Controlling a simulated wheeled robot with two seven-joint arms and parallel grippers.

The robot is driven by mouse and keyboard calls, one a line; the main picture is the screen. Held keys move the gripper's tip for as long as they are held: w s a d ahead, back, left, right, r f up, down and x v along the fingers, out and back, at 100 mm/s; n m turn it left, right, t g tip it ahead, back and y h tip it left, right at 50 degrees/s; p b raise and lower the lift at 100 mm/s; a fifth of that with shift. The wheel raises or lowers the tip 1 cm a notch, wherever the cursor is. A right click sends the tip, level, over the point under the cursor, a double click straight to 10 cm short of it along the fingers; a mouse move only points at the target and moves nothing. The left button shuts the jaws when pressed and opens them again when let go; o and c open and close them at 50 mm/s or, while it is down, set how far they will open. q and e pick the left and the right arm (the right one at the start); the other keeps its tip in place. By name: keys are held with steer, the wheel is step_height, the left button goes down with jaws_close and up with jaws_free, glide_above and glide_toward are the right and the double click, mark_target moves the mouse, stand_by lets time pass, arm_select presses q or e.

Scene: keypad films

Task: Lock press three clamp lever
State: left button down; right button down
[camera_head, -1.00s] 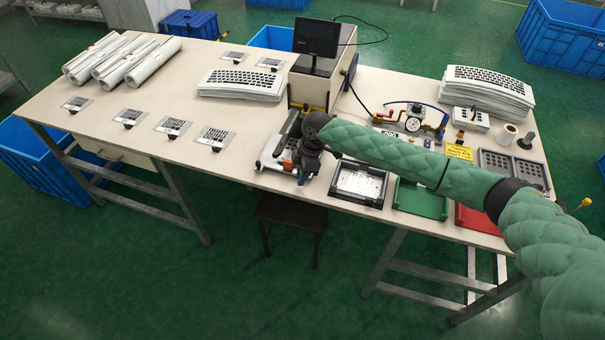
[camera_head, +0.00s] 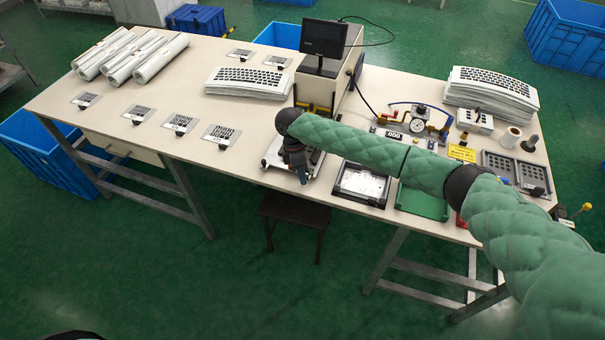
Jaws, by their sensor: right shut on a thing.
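A light grey press (camera_head: 273,161) stands at the table's front edge, left of the black-framed tray. My right arm reaches in from the right, and its dark wrist covers most of the press. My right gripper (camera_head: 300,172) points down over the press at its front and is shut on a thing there. That thing is at the place of the clamp lever, but the fingers and wrist hide it, so its angle cannot be told. My left gripper is not in view.
A black-framed tray (camera_head: 347,188) and a green tray (camera_head: 424,206) lie under and beside my right forearm. A monitor (camera_head: 324,40) stands behind the press. Several small plates with dark patterns lie on the left, with clear tabletop around them.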

steer(key=c, duration=1.3)
jaws_free()
steer(key=shift+c, duration=0.2)
